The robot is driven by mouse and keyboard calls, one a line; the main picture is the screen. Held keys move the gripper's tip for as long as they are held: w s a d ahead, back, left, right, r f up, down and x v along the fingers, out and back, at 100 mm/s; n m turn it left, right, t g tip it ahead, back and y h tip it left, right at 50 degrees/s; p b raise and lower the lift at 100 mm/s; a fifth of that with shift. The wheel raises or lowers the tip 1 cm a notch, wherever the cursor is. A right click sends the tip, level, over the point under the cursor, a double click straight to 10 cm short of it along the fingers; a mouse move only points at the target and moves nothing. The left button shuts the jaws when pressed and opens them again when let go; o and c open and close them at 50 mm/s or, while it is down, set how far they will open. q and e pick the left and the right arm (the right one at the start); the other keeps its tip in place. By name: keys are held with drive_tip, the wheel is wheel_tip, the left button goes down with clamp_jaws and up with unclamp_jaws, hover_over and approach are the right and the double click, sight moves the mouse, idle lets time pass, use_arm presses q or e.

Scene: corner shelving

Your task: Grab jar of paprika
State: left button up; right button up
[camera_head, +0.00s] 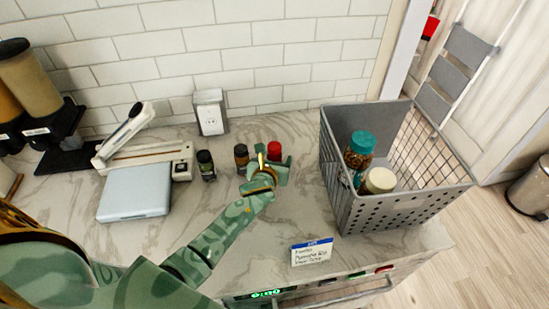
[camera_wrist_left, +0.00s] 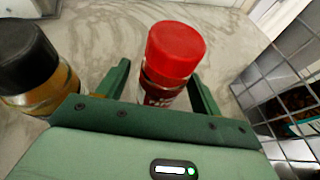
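A jar with a red lid and dark red contents, likely the paprika, stands on the marble counter; its lid (camera_head: 274,150) shows in the head view, its lower part hidden by my gripper. In the left wrist view the jar (camera_wrist_left: 172,60) stands between the fingers of my left gripper (camera_wrist_left: 163,85), with small gaps at its sides. The left gripper (camera_head: 265,172) is open around the jar. Its label cannot be read. My right gripper is not in view.
A dark-lidded jar (camera_head: 241,158) stands close left of the red one; another dark jar (camera_head: 206,166) is farther left. A grey basket (camera_head: 345,205) at right holds jars. A slicer or scale (camera_head: 135,192) and dispensers (camera_head: 28,85) are left. A label card (camera_head: 312,252) stands at the front edge.

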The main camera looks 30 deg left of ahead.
use_arm(q)
drive_tip(key=c, duration=1.1)
drive_tip(key=shift+o, duration=0.2)
drive_tip(key=shift+r, duration=0.1)
